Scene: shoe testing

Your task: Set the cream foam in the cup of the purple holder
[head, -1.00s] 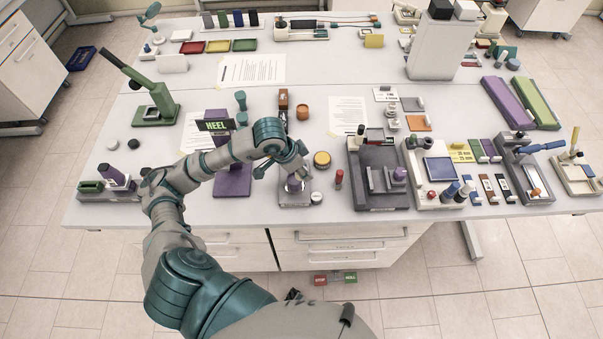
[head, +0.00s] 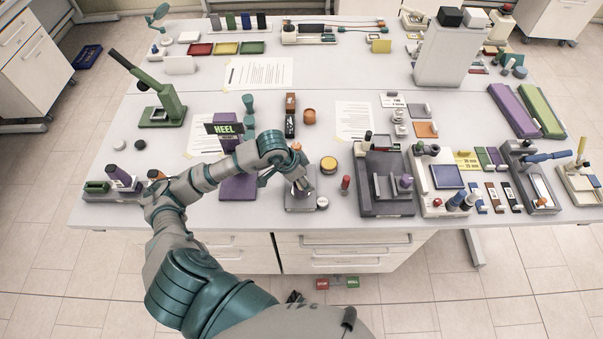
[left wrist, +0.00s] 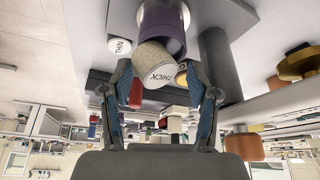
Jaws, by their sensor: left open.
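The cream foam (left wrist: 158,68) is a short cylinder marked THICK. In the left wrist view it stands at the mouth of the purple holder's cup (left wrist: 165,20), tilted, with its marked end towards me. Its far end is hidden, so I cannot tell how deep it sits. My left gripper (left wrist: 163,92) is open, with one finger on each side of the foam and gaps visible. In the head view my left gripper (head: 283,178) is over a small grey base (head: 299,203) near the table's front edge and hides most of the holder. My right gripper is not in view.
A white puck marked THIN (left wrist: 120,45) is close beside the holder. A yellow-topped jar (head: 328,165) and a red bottle (head: 345,183) stand to the right. The purple HEEL stand (head: 238,187) is to the left, behind my forearm. A dark grey device (head: 387,203) is further right.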

